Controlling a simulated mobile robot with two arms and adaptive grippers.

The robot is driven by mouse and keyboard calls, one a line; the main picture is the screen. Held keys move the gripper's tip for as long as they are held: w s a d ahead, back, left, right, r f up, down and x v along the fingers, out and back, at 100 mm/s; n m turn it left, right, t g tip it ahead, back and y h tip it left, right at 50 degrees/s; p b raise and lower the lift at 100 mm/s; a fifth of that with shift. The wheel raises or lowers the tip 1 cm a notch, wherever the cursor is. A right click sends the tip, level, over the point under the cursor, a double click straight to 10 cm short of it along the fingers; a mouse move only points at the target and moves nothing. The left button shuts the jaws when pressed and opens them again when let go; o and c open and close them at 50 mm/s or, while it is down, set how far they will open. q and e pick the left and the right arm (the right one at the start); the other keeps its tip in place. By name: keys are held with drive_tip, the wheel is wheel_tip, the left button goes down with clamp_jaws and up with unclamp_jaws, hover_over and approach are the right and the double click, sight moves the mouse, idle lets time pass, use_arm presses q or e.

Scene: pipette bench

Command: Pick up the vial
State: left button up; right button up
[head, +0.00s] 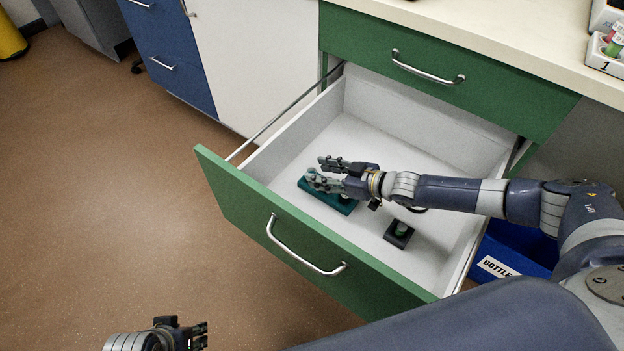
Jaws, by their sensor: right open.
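An open drawer (281,165) holds a teal flat block (309,188) and a small black holder (397,241). A small green-topped piece (402,229) sits in the black holder; I cannot tell if it is a vial. My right gripper (317,172) is open above the teal block and hides part of it. A dark green round piece on this block shows partly below the gripper. Small tubes with green and red (615,45) stand in a white rack on the counter at the far right. My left gripper (203,336) is at the bottom edge, over the floor, away from the drawer.
The drawer's green front (240,205) and pale side walls surround the teal block and holder. A shut green drawer (500,95) lies under the counter (480,30). A blue bin (520,250) with a label reading "BOTTLE" stands right of the open drawer.

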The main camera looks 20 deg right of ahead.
use_arm(q)
drive_tip(key=shift+b+v, duration=0.3)
drive_tip(key=shift+v, duration=1.45)
use_arm(e)
drive_tip(key=shift+w+a+f, duration=0.2)
drive_tip(key=shift+w+a, duration=0.2)
drive_tip(key=shift+w, duration=0.05)
drive_tip(key=c, duration=0.8)
